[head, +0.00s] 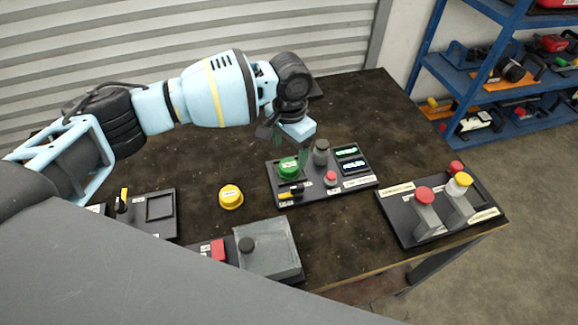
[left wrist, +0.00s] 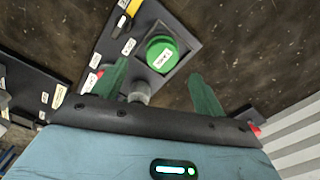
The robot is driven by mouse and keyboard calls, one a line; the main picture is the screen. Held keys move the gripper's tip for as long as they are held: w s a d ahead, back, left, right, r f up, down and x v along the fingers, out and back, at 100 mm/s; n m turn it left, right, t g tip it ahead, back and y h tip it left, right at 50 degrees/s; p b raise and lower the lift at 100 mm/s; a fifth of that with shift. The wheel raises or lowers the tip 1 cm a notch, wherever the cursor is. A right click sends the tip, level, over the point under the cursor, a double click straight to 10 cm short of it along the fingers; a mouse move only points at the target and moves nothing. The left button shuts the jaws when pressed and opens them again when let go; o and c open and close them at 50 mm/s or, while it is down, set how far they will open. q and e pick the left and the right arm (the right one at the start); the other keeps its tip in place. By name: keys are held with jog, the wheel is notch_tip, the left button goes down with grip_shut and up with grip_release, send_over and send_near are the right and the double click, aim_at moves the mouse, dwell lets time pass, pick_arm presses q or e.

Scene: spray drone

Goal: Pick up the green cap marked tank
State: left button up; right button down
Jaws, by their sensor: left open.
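The green cap (head: 289,165) sits on a dark panel (head: 335,187) on the table, left of a grey knob. In the left wrist view the green cap (left wrist: 162,52) carries a white label that seems to read TANK. My left gripper (head: 304,150) is above and just behind the cap, pointing down. In the left wrist view its two green fingers (left wrist: 158,70) are spread apart, with the cap showing beyond them, nearer the left finger. Nothing is between the fingers. My right gripper is in neither view.
On the same panel are a grey knob (head: 321,152), a red button (head: 331,178) and a yellow-handled switch (head: 290,194). A yellow cap (head: 231,197) lies on the table to the left.

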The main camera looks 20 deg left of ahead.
aim_at(289, 165)
pick_arm(q)
jog(key=shift+w+a+f, duration=0.1)
jog(key=shift+f, duration=1.5)
jog(key=shift+w+a+f, duration=0.1)
jog(key=shift+f, duration=1.45)
jog(key=c, duration=1.1)
notch_tip(289, 165, up, 10)
